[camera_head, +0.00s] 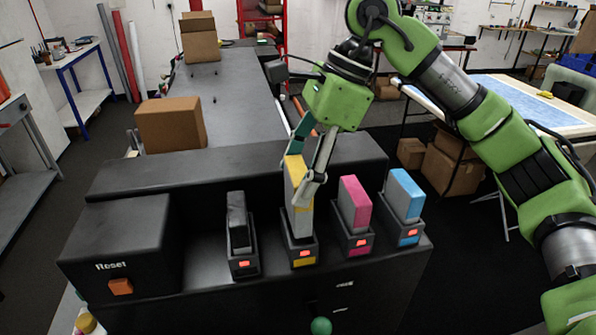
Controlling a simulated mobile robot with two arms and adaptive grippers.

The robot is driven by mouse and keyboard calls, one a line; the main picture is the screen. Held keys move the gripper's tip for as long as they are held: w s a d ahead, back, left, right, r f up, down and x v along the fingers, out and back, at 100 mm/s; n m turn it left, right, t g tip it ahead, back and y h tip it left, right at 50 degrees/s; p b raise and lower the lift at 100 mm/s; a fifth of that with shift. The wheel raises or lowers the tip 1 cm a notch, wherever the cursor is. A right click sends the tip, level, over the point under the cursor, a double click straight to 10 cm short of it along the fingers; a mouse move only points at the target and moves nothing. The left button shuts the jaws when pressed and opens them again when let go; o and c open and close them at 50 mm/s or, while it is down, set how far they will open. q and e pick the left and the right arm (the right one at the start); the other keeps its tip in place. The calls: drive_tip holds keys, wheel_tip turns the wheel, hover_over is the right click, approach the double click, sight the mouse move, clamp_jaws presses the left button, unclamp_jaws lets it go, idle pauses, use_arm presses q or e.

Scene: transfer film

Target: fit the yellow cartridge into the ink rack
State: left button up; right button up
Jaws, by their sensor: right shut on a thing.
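The ink rack (215,275) is a dark unit with a row of slots. The yellow cartridge (293,170) stands upright at the slot with the yellow label (304,262), and its lower end appears to be in or directly over that slot. My right gripper (302,180) comes down from above and is shut on the cartridge's upper part. A black cartridge (237,215), a pink cartridge (354,203) and a blue cartridge (404,194) stand in the other slots. Each slot front shows a lit orange-red indicator. My left gripper is out of view.
An orange button (120,287) marked Reset is on the rack's left block. A cardboard box (171,124) stands behind the rack at left. A long grey surface (240,90) extends behind. A table with a blue sheet (520,100) is at right.

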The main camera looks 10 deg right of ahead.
drive_tip(key=shift+f+b, duration=2.55)
drive_tip(key=shift+f, duration=0.5)
drive_tip(key=o, duration=1.9)
drive_tip(key=shift+o, duration=0.2)
drive_tip(key=shift+s+r, duration=0.15)
drive_tip(key=v, duration=1.2)
